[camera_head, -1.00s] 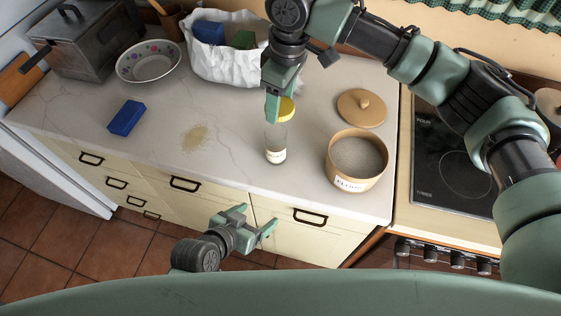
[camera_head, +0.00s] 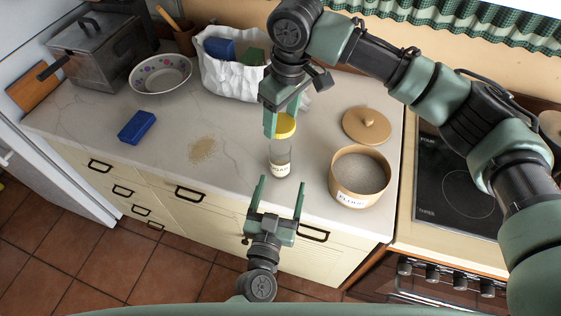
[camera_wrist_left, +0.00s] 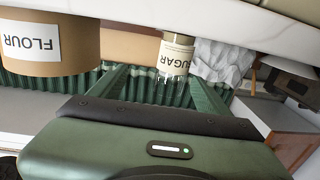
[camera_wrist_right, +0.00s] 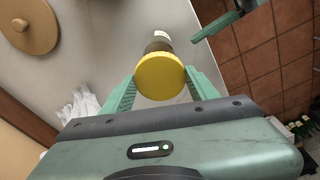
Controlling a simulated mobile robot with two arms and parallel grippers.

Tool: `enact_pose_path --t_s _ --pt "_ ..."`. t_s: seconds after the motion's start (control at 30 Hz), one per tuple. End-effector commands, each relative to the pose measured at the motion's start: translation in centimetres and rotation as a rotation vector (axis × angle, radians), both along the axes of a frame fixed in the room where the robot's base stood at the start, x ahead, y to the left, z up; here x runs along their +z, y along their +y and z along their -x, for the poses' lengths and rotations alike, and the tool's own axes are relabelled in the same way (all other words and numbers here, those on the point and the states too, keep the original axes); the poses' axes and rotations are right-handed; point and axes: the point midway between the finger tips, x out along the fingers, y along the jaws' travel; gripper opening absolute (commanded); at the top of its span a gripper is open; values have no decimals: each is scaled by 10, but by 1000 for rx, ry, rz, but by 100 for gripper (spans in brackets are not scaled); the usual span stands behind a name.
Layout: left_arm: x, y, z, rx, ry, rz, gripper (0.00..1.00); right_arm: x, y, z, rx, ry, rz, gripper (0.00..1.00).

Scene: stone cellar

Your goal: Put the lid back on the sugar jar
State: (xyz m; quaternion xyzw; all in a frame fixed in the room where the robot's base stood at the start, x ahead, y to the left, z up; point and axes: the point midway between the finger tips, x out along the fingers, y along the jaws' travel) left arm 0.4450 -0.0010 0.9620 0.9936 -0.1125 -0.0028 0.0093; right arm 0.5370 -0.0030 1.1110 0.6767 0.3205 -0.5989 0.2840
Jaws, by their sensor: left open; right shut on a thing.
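The sugar jar (camera_head: 280,166) is a small clear glass jar standing upright near the counter's front edge; its SUGAR label shows in the left wrist view (camera_wrist_left: 177,52). My right gripper (camera_head: 273,125) is shut on the yellow lid (camera_head: 287,127), over the jar's top. In the right wrist view the lid (camera_wrist_right: 160,76) sits between the fingers and covers part of the jar (camera_wrist_right: 157,42). I cannot tell whether lid and jar touch. My left gripper (camera_head: 281,181) is open and empty at the counter's front edge, fingers pointing toward the jar.
An open FLOUR canister (camera_head: 347,197) stands right of the jar, with a wooden lid (camera_head: 367,126) behind it. A blue block (camera_head: 137,127), spilled grains (camera_head: 203,149), a bowl (camera_head: 160,75) and a white bag (camera_head: 228,78) lie leftward. The stove (camera_head: 452,180) is at right.

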Motion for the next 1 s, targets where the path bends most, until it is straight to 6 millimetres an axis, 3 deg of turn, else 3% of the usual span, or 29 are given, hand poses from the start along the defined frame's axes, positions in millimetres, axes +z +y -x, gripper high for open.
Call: enact_pose_path --t_s 0.2,0.67,1.0 --pt "-9 11 -1 102 -6 -18 77 0 0 0 0 0 0 22" --pt "-9 11 -6 110 -8 -19 77 0 0 0 0 0 0 22" --pt "-7 4 -63 109 -11 -18 77 0 0 0 0 0 0 22"
